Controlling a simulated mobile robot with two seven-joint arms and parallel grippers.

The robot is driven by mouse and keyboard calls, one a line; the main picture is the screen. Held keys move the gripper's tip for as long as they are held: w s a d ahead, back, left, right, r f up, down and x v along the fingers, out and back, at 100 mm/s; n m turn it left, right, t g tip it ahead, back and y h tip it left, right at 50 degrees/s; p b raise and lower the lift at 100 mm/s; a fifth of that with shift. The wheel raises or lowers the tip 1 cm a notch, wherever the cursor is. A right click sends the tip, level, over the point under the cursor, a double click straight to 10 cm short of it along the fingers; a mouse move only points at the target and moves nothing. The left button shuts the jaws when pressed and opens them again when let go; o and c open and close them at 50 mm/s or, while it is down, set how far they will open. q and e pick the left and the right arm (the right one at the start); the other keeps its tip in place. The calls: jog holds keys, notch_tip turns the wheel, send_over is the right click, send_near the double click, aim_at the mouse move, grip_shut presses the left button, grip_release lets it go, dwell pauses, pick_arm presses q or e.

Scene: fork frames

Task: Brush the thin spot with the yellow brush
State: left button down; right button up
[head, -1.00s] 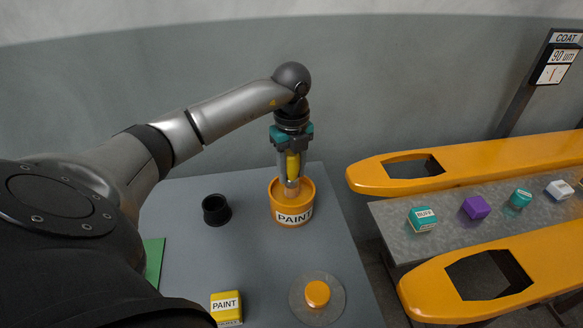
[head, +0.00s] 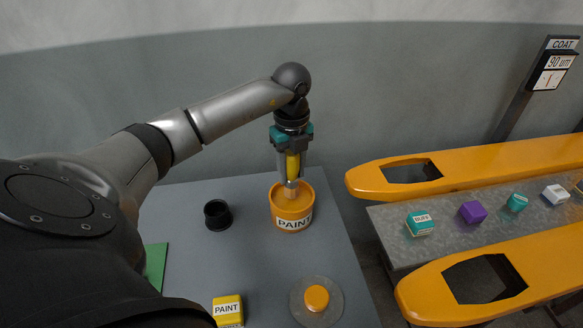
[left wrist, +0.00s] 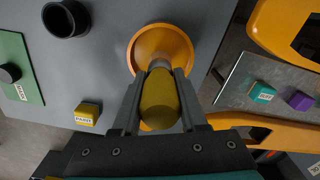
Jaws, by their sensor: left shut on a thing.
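My left gripper (head: 291,176) points down, shut on the yellow brush (head: 292,166). In the left wrist view the yellow brush handle (left wrist: 159,98) sits between both fingers. The brush's lower end is inside the orange paint pot (head: 291,221), which is labelled PAINT and stands on the grey table; the bristle tips are hidden in the pot. A gauge sign (head: 553,72) at the right reads COAT, 90 um. I cannot make out a thin spot. My right gripper is not in view.
On the table are a black cup (head: 217,215), a yellow PAINT block (head: 228,309), an orange button on a round plate (head: 317,298) and a green mat (head: 155,266). Yellow forks (head: 500,158) flank a grey slab with several small blocks at right.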

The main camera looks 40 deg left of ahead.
pick_arm(q)
jog(key=shift+r+p, duration=2)
jog(key=shift+r, duration=0.5)
